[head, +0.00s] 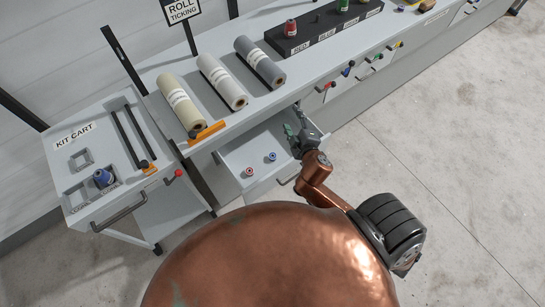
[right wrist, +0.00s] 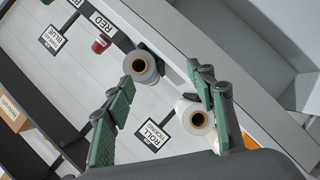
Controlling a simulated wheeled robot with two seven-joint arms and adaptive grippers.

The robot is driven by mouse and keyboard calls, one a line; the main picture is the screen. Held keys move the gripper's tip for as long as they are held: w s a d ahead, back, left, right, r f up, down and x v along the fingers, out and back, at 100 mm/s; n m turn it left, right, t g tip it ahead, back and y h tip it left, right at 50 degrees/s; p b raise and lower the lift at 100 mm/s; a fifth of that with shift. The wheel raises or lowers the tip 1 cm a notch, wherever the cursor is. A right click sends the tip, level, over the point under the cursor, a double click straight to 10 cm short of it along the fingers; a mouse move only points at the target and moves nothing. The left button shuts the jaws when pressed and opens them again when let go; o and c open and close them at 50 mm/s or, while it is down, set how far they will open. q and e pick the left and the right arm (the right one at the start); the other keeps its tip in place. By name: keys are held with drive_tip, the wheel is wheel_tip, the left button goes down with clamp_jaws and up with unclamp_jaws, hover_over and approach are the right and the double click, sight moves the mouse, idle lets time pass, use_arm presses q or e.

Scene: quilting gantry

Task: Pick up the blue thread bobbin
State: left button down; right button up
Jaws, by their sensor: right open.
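A blue thread bobbin (head: 103,177) stands in a square recess of the kit cart (head: 111,206) at the left of the head view. A small blue piece (head: 271,156) and a small red piece (head: 249,171) lie in the open drawer (head: 233,160); they are too small to tell whether they are bobbins. My right gripper (head: 294,124) is over the right part of this drawer, apart from both pieces and far from the cart. In the right wrist view its green-padded fingers (right wrist: 163,103) are spread with nothing held between them. My left gripper is not in view.
Cream (head: 181,103), white (head: 222,82) and grey (head: 260,62) rolls lie on the counter behind the drawer. A black rack (head: 327,29) holds a red bobbin (head: 290,27) and a green one (head: 342,5). The floor at right is clear.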

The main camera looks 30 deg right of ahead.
drive_tip(key=w+a+r+n+t+y, duration=0.2)
drive_tip(key=w+a+r+n+y, duration=0.2)
drive_tip(key=a+n, duration=0.2)
drive_tip(key=w+a+r+n+t+y, duration=0.2)
drive_tip(key=w+a+r+n+y, duration=0.1)
drive_tip(key=a+n, duration=0.3)
drive_tip(key=a+f+n+g+y, duration=0.1)
drive_tip(key=a+n+y, duration=0.3)
drive_tip(key=a+n, duration=0.2)
drive_tip(key=n+g+h, duration=0.4)
drive_tip(key=n+g, duration=0.9)
drive_tip(key=n, duration=0.3)
approach(273, 155)
drive_tip(key=shift+n, duration=0.3)
drive_tip(key=x, duration=0.8)
drive_tip(key=shift+s+a, duration=0.1)
drive_tip(key=shift+a, duration=0.05)
drive_tip(key=shift+f, duration=0.4)
drive_tip(key=shift+c, duration=0.7)
